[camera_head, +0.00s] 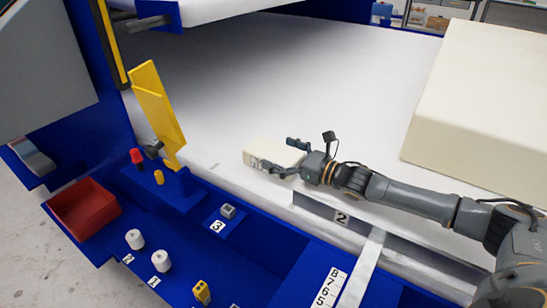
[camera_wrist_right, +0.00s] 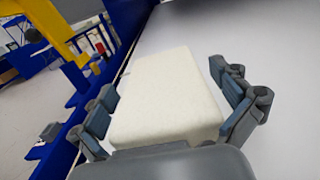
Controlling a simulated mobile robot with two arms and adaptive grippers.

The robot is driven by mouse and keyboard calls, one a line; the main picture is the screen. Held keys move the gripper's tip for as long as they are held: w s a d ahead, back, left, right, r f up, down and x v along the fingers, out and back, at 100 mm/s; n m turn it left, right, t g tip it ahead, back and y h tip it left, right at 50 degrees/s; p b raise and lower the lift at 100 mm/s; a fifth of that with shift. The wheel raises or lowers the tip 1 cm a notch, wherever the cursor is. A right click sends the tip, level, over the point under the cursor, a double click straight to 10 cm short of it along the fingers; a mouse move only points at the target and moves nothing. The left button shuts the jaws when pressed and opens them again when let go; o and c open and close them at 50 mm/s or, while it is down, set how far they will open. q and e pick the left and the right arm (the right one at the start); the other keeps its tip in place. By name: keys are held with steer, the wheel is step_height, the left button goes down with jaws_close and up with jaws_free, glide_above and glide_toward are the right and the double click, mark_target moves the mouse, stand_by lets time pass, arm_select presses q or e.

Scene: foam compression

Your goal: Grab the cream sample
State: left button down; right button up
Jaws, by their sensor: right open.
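The cream sample (camera_head: 270,153) is a small cream foam block lying on the white table surface (camera_head: 290,75) near its front edge. My right gripper (camera_head: 285,157) reaches in from the right and is open at the block's right end. In the right wrist view the cream sample (camera_wrist_right: 170,98) lies between the two spread fingers of my right gripper (camera_wrist_right: 168,108). A gap shows between the right finger and the block; whether the left finger touches it I cannot tell. My left gripper is not in view.
A large cream foam block (camera_head: 485,105) stands on the table at the right. A yellow lever plate (camera_head: 158,115) rises at the left. The blue front panel holds a red bin (camera_head: 84,209), white knobs (camera_head: 135,239) and a grey switch (camera_head: 228,211). The table behind the sample is clear.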

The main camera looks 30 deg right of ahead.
steer(key=c, duration=0.7)
steer(key=shift+r, duration=0.1)
